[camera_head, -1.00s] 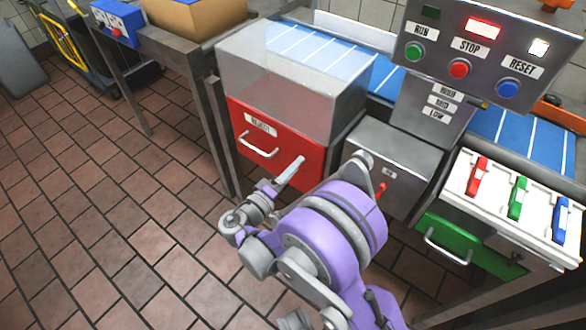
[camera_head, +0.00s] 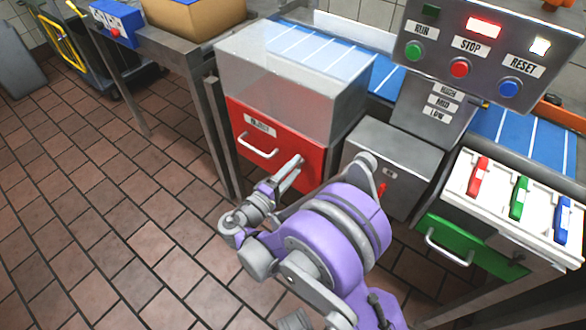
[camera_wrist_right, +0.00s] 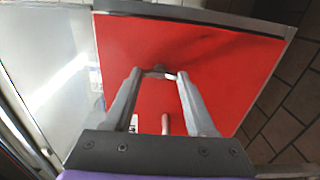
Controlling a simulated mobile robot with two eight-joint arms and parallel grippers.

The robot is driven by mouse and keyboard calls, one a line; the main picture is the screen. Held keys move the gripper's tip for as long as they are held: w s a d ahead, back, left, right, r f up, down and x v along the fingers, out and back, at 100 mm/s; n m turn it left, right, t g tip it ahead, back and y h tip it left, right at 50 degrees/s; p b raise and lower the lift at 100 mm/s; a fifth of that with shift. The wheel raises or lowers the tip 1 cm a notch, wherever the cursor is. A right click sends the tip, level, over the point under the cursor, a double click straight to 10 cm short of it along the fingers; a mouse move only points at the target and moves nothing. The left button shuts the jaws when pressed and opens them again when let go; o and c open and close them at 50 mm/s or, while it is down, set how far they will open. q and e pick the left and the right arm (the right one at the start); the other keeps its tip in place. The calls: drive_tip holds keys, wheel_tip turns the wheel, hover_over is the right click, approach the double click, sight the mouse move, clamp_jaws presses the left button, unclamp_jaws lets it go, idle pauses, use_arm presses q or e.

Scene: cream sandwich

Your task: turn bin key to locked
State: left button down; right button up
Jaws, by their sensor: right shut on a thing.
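The red bin (camera_head: 236,126) sits under a clear box, with a white label and a pale bar handle (camera_head: 258,152) on its front. It also fills much of the right wrist view (camera_wrist_right: 215,65). The key's angle and any lock marking are too small to read. My left gripper is out of view.
A grey cabinet (camera_head: 392,160) with a small red part stands right of the bin. A green drawer (camera_head: 490,255) lies under a white panel with red, green and blue switches. The control box (camera_head: 485,45) hangs above. Tiled floor is clear at left.

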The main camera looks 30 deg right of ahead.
drive_tip(key=o, duration=1.4)
drive_tip(key=shift+c, duration=0.2)
drive_tip(key=p+v, duration=0.1)
drive_tip(key=v, duration=0.9)
drive_tip(key=shift+s+a, duration=0.15)
drive_tip(key=shift+a, duration=0.2)
